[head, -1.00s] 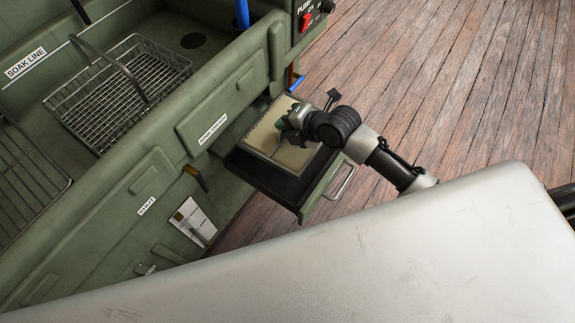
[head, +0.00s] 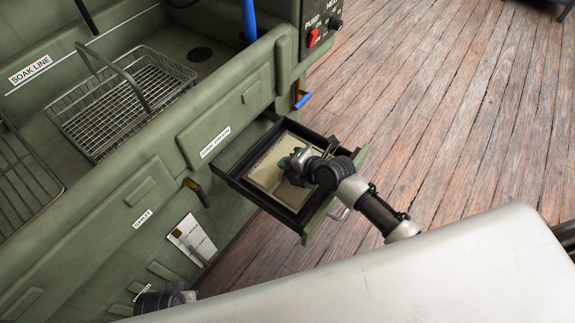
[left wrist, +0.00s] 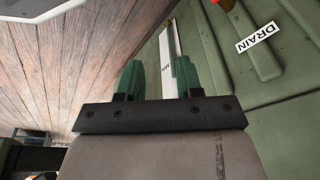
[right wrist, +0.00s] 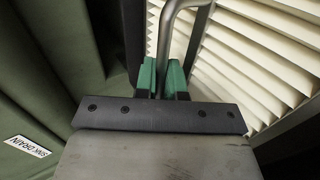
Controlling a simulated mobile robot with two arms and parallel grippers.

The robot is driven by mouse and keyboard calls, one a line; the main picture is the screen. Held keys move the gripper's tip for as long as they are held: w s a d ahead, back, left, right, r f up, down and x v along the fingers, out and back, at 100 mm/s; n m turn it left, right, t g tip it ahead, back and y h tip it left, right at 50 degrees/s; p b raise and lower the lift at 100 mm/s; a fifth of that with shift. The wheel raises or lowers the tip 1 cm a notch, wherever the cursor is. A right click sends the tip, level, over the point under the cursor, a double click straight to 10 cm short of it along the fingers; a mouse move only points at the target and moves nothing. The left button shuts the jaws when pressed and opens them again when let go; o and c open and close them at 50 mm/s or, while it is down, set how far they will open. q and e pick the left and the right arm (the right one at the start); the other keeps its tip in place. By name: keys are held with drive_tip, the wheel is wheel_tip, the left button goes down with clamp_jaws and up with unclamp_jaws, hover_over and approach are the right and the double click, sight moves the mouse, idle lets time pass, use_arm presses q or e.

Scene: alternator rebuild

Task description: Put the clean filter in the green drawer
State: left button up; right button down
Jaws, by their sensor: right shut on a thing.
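The clean filter (head: 263,176) is a cream pleated panel lying inside the outline of the open drawer. The drawer (head: 318,222) has a green front and a dark inside. My right gripper (head: 293,163) is over the filter, its green fingers shut on a grey metal handle that appears to belong to it. The right wrist view shows the handle (right wrist: 166,40) between the fingers and the pale pleats (right wrist: 265,55) beside it. I cannot tell whether the filter touches the drawer floor. My left gripper (left wrist: 158,78) is open and empty, near the green cabinet side.
The green wash cabinet (head: 165,185) stands at left, with a wire basket (head: 120,105) in its basin. A blue pipe (head: 249,20) and a pump switch panel (head: 318,25) are beyond the drawer. Wooden floor (head: 440,100) is clear at right.

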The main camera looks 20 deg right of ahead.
use_arm(q)
drive_tip(key=shift+r, duration=0.35)
use_arm(e)
drive_tip(key=c, duration=1.2)
unclamp_jaws()
use_arm(q)
drive_tip(key=shift+w, duration=0.1)
